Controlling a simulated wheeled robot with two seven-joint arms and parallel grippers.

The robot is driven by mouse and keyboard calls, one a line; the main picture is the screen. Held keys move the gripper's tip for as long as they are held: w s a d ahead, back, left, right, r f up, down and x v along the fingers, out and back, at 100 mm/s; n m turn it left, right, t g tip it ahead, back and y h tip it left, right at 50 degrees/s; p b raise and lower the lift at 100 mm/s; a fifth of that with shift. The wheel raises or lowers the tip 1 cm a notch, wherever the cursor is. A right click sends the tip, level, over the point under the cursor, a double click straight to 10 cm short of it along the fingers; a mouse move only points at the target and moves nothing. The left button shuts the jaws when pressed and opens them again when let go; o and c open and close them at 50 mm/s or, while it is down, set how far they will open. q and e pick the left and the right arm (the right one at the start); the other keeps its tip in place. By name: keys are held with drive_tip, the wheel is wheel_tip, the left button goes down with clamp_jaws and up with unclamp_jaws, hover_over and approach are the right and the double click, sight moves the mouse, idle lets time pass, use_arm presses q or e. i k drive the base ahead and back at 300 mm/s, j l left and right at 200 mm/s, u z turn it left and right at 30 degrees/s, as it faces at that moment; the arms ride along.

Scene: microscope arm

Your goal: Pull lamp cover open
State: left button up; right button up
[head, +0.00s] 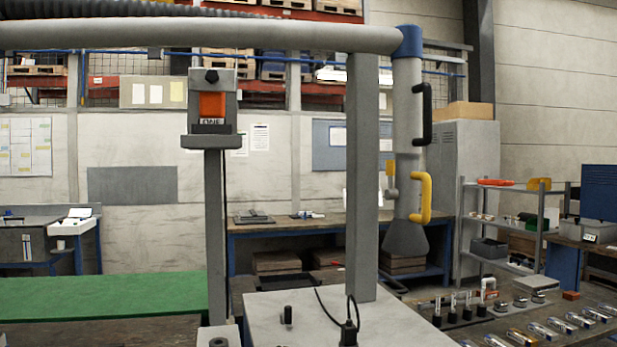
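No part clearly marked as a lamp cover shows. A grey housing (228,88) with an orange block (212,106) in it sits on top of a grey post (214,230); letters, perhaps "ONE", show under the block. A jointed grey arm (270,36) crosses the top and bends down at a blue joint (411,41). Its hanging tube bears a black handle (424,113) and a yellow handle (424,197), and ends in a dark flared hood (405,239). I cannot tell whether any cover is open. Neither gripper is in view.
A second thick post (362,180) stands on a pale bench top (345,322) with a cable beside it. A green mat (105,296) lies at left. Small metal parts (545,328) lie on a table at lower right. A shelf rack (505,225) stands behind it.

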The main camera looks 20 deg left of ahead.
sight(208, 79)
drive_tip(key=u, duration=1.15)
